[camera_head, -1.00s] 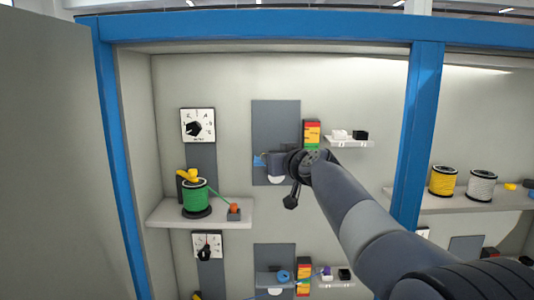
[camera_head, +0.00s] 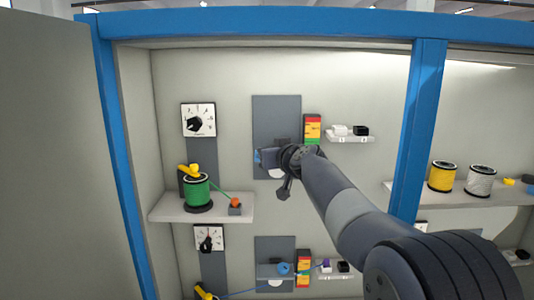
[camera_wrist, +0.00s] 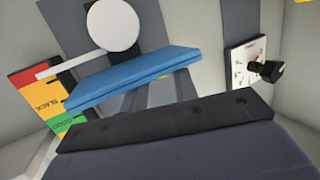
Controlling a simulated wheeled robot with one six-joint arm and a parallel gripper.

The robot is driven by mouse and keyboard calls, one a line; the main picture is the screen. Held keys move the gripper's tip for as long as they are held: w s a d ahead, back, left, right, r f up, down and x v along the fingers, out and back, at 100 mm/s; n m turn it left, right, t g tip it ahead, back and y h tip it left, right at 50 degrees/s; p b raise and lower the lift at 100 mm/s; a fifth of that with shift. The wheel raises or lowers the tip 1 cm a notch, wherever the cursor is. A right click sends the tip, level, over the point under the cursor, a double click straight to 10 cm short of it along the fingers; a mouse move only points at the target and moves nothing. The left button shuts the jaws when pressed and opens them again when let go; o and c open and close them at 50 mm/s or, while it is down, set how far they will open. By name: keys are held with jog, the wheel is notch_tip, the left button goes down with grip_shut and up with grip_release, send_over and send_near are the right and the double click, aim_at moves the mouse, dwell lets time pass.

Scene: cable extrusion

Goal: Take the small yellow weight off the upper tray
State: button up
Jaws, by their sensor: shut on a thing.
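A white disc (camera_wrist: 112,25) lies just beyond the fingers.
A red, yellow and green block (camera_head: 312,129) stands right of the panel, beside a small shelf with white and black weights (camera_head: 349,131). A green spool (camera_head: 197,190) stands on the left shelf (camera_head: 165,208). A blue post (camera_head: 420,135) rises behind my arm.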

jog(key=shift+r, duration=0.1)
notch_tip(320, 180, up, 18)
jog(key=shift+f+p, duration=0.1)
jog(key=shift+p, duration=0.7)
jog(key=o, duration=0.5)
jog(key=c, duration=0.4)
jog(key=shift+o, duration=0.2)
